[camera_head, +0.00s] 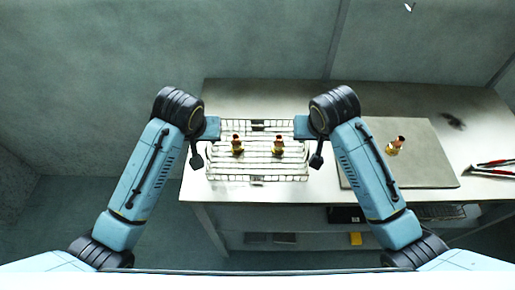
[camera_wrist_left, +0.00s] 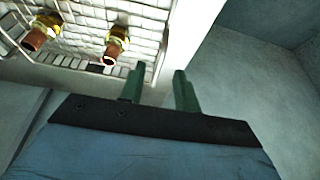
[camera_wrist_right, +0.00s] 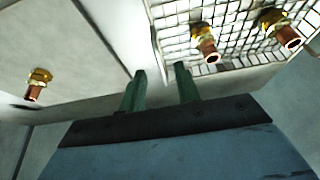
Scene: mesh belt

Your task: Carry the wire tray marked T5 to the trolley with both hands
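The wire tray (camera_head: 258,180) lies on the table in the head view, with two brass-and-copper fittings (camera_head: 237,146) (camera_head: 278,146) in it. No T5 mark is readable. My left gripper (camera_head: 213,128) is at the tray's left end and my right gripper (camera_head: 302,128) at its right end. In the left wrist view the fingers (camera_wrist_left: 160,70) are apart near the tray's end (camera_wrist_left: 135,22). In the right wrist view the fingers (camera_wrist_right: 161,70) are also apart near the other end (camera_wrist_right: 180,22). I cannot tell whether the fingers straddle the rims. No trolley is identifiable.
Right of the tray, a grey mat (camera_head: 430,165) on the table (camera_head: 240,95) bears another fitting (camera_head: 396,145). Red-handled pliers (camera_head: 494,164) lie at the far right. A shelf below the tabletop holds several items, including a yellow one (camera_head: 355,239). Floor shows at the left.

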